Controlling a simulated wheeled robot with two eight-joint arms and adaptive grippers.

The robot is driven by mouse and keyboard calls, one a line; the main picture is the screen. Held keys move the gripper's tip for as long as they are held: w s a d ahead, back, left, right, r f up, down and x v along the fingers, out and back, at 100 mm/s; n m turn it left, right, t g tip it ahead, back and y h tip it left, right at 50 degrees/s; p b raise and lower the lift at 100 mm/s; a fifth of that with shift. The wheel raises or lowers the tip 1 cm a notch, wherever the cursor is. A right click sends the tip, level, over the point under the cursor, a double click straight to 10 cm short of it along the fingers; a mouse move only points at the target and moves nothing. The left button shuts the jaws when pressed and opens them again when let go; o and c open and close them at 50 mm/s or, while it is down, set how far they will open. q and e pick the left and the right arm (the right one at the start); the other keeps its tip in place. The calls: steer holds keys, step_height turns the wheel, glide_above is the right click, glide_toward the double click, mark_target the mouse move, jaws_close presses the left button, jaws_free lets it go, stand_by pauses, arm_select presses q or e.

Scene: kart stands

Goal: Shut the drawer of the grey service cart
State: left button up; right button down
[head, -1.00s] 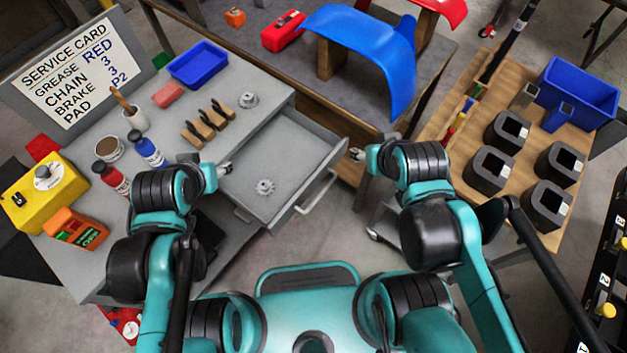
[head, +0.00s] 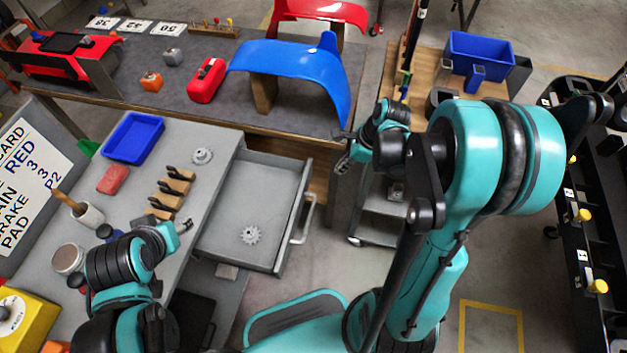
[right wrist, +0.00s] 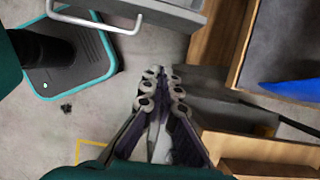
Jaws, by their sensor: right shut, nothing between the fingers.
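The grey service cart (head: 206,180) stands left of centre in the head view. Its drawer (head: 225,225) is pulled out to the right, with a small gear (head: 250,234) lying inside. The drawer's bar handle (head: 304,220) is on its right front; it also shows in the right wrist view (right wrist: 97,24). My right gripper (head: 345,148) is shut and empty, beyond and to the right of the handle, apart from it. In the right wrist view its fingertips (right wrist: 160,72) meet over the floor. My left gripper (head: 184,227) is over the cart top, left of the drawer; its jaws are too small to judge.
A workbench (head: 200,102) with a blue fender (head: 295,70) stands behind the drawer. A wooden-topped cart (head: 400,90) with a blue bin (head: 480,60) is at the back right. Blue tray (head: 133,137) and tools occupy the cart top.

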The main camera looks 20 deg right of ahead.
steer(key=w+a+f+b, duration=0.4)
steer(key=a+f+b, duration=0.1)
steer(key=f, duration=0.4)
steer(key=shift+a+f, duration=0.3)
steer(key=shift+a, duration=0.3)
steer(key=shift+w, duration=0.1)
glide_above(253, 174)
steer(key=shift+b, duration=0.4)
